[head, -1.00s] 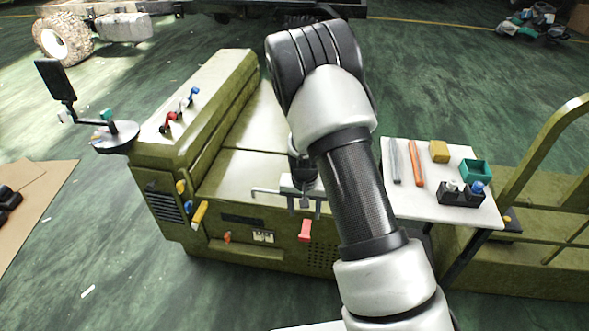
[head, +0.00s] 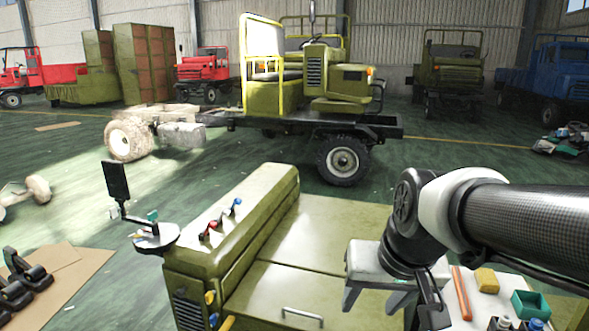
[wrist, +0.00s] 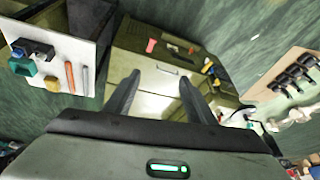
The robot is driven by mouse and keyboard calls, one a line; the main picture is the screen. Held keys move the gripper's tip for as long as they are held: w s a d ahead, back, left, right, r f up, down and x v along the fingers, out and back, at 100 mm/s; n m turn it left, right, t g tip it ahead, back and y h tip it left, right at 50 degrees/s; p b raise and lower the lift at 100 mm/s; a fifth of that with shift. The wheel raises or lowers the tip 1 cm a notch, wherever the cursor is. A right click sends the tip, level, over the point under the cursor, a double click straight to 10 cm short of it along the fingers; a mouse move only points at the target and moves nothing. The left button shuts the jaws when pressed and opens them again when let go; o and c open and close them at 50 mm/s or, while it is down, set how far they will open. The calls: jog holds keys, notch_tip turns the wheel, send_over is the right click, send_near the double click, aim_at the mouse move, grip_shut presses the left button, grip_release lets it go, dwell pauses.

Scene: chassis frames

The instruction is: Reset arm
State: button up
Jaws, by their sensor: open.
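My gripper (head: 374,300) is at the lower right of the head view, above the olive-green chassis cab (head: 325,235). Its two dark fingers stand apart and hold nothing. In the wrist view the open fingers (wrist: 160,77) frame the cab's pale panel and handle (wrist: 167,70), with space between them and the cab. My arm reaches in from the right edge of the head view, bent at a dark joint above the gripper.
A white side table (head: 455,312) at lower right carries an orange stick (head: 461,293), a yellow block (head: 487,280) and a green box (head: 530,305), partly behind my arm. A round tray with a screen (head: 117,180) stands left. Vehicles (head: 310,85) fill the background.

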jog(key=s+d+r+t+h, duration=0.1)
jog(key=s+d+r, duration=0.1)
jog(key=s, duration=0.7)
notch_tip(320, 180, up, 16)
jog(key=p, duration=1.5)
jog(key=shift+w+a+n, duration=0.3)
jog(key=shift+w+n, duration=0.05)
jog(key=shift+n, duration=0.05)
jog(key=shift+f, duration=0.15)
